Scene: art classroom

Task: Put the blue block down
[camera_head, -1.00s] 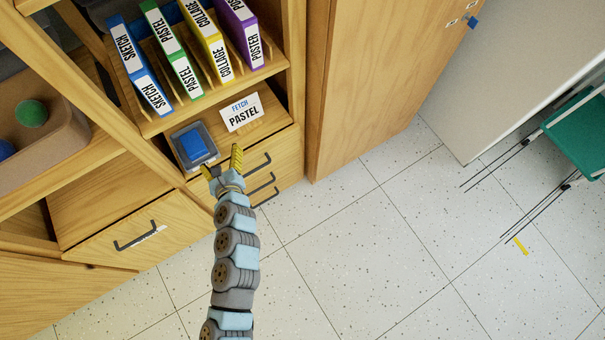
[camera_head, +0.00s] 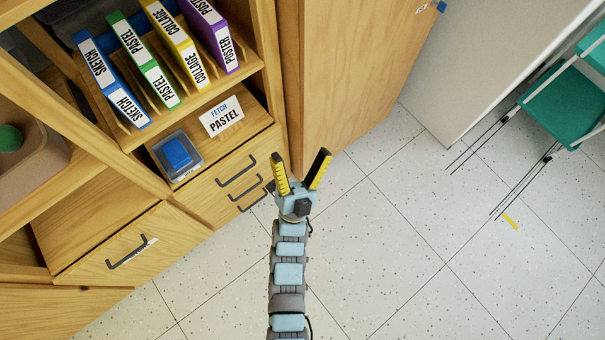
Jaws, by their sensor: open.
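The blue block (camera_head: 178,153) sits inside a small clear tray (camera_head: 195,168) on the cabinet ledge, left of the "FETCH PASTEL" card (camera_head: 221,116). My gripper (camera_head: 303,170) is open and empty. Its two yellow-and-black fingers are spread apart and point up in the picture. It is to the right of the tray and apart from it, in front of the small drawers and over the floor in this view.
Sketch, pastel, collage and poster folders (camera_head: 160,60) stand in a slotted rack above the ledge. Black drawer handles (camera_head: 236,170) stick out near my gripper. A wooden cabinet side (camera_head: 350,70) rises behind. Open tiled floor (camera_head: 390,240) lies to the right, with a green chair (camera_head: 565,105) beyond.

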